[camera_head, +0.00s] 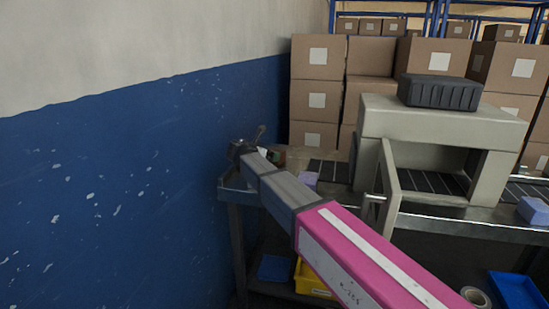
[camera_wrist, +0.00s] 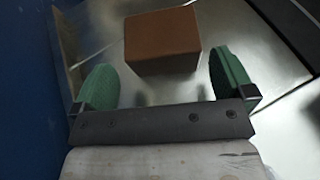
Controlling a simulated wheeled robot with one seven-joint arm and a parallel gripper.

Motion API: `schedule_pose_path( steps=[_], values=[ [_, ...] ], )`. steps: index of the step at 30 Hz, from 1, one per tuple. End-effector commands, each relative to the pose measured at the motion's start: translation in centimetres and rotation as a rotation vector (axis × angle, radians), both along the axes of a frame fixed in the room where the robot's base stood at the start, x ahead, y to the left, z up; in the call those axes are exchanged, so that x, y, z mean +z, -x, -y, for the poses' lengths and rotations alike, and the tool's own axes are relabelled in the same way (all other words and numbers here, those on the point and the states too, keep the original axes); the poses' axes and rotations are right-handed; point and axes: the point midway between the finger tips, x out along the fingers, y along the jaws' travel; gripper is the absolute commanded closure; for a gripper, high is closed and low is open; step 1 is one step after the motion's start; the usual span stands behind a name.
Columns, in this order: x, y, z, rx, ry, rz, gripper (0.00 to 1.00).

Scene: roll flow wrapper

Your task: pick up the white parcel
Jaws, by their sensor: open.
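In the wrist view my gripper (camera_wrist: 162,62) is open, with a green finger on each side. A brown box (camera_wrist: 163,42) lies ahead between the fingers on a shiny metal surface. No clearly white parcel shows in the wrist view.
A beige scanner arch (camera_head: 385,118) stands over the conveyor, with a dark crate (camera_head: 440,92) on top. A pale blue parcel (camera_head: 533,211) lies at the right. A blue-painted wall (camera_head: 110,190) is close on the left. Stacked cartons (camera_head: 317,93) stand behind.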

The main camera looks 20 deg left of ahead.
Motion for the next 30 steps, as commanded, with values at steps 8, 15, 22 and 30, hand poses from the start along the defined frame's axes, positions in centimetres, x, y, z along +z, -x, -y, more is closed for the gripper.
schedule_pose_path(
  steps=[8,15,22,30],
  values=[
    [-1.4,-3.4,1.2,-0.001,0.000,-0.001,0.00],
    [-1.5,-3.7,1.3,0.001,0.000,0.000,0.00],
    [-1.5,-3.7,1.3,0.000,0.000,0.000,0.45],
    [-1.4,-3.7,1.3,0.000,0.000,0.000,0.49]
  ],
)
